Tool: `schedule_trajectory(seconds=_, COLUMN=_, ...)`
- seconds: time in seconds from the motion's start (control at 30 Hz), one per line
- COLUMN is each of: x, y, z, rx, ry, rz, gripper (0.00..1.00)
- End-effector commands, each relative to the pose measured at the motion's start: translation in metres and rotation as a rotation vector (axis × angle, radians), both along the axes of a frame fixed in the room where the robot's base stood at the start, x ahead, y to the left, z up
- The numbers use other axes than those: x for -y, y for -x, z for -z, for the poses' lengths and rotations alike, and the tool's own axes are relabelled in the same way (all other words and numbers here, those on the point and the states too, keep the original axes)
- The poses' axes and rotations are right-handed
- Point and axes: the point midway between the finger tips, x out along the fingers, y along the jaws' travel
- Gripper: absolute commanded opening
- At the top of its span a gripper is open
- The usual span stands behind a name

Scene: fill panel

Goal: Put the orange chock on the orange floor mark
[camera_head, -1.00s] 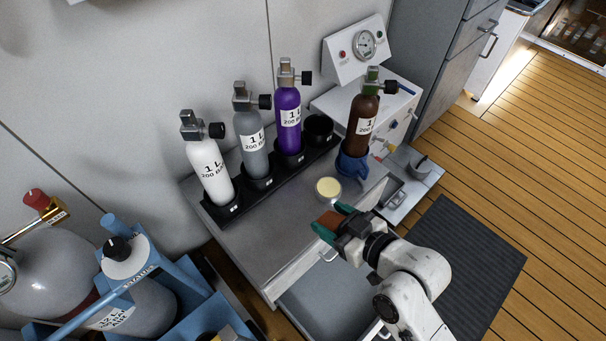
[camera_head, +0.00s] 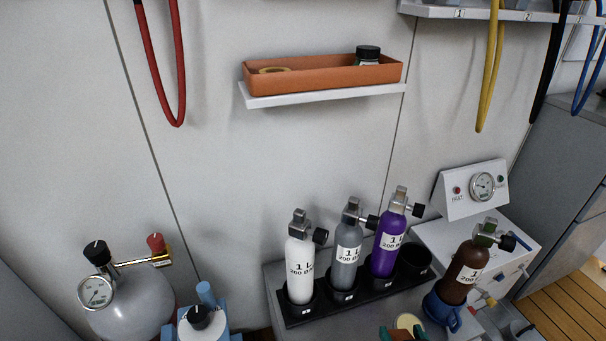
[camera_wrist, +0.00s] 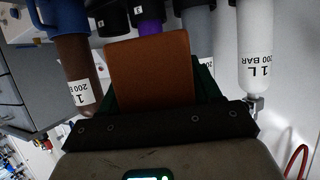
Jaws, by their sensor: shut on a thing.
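My gripper (camera_wrist: 155,95) is shut on the orange chock (camera_wrist: 150,72), a brown-orange block that fills the middle of the wrist view between the green fingers. In the head view only the top of my gripper (camera_head: 403,334) shows at the bottom edge, in front of the bench with the bottles. The orange floor mark is not in view.
White (camera_head: 300,268), grey (camera_head: 346,255) and purple (camera_head: 388,245) bottles stand in a black rack (camera_head: 330,306). A brown bottle (camera_head: 466,270) stands in a blue holder (camera_head: 440,311). An orange tray (camera_head: 320,82) sits on a wall shelf. A large grey cylinder (camera_head: 135,305) is at lower left.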

Motion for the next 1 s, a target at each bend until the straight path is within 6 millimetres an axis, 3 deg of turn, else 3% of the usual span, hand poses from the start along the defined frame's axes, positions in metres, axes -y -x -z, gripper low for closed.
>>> schedule_trajectory(seconds=0.03, x=0.002, y=0.001, z=-0.013, rx=-0.001, ry=0.001, rz=0.0, gripper=0.13)
schedule_trajectory(seconds=0.8, x=0.002, y=0.019, z=-0.091, rx=-0.005, ry=-0.002, rz=-0.008, gripper=0.13)
schedule_trajectory(seconds=1.0, x=-0.001, y=0.019, z=-0.104, rx=0.008, ry=-0.002, rz=0.002, gripper=0.13)
